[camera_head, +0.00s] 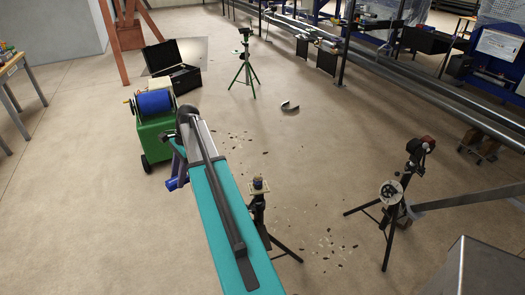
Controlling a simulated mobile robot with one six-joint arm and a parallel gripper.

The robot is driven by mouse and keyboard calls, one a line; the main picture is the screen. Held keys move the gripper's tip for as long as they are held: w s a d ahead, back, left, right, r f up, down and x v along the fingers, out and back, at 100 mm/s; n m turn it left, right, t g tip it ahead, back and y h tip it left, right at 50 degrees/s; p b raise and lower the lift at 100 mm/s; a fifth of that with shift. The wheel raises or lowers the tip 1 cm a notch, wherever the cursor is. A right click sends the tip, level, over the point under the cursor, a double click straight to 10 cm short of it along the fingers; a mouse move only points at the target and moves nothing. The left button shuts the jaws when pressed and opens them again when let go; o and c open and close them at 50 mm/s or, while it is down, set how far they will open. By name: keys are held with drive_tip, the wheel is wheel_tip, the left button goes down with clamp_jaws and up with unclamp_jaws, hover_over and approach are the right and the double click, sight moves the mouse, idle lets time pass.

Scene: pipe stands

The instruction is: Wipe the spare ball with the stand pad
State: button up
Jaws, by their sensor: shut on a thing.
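A black stand (258,205) stands right of my teal arm and is partly hidden by it. It carries a small pale square plate (266,190) with a small dark object (258,182) on top. I cannot tell whether that object is the ball or a pad. A black tripod stand (385,228) at the right carries a pale round disc (391,192) and a reddish-brown item (428,143). No ball or pad can be clearly made out. My arm reaches from the bottom toward the upper left. My gripper and whatever it holds are hidden behind the arm.
A green cart (155,138) with a blue drum (154,102) stands left of my arm. A green tripod (245,68) and open black case (178,70) are behind. Pipes (430,92) run along the right. Small debris litters the floor; the centre is otherwise fairly open.

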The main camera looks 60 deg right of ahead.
drive_tip(key=s+d+m+t+h+p, duration=0.1)
drive_tip(key=s+d+m+p, duration=0.2)
drive_tip(key=s+d, duration=0.7)
drive_tip(key=s+d+m+t+h+p, duration=0.1)
drive_tip(key=s+d+m, duration=0.7)
drive_tip(key=d, duration=0.9)
drive_tip(key=shift+s+d+r+m+t+h+p, duration=0.3)
drive_tip(key=shift+s+t+p, duration=0.3)
drive_tip(key=shift+s+p, duration=0.4)
drive_tip(key=shift+w, duration=0.2)
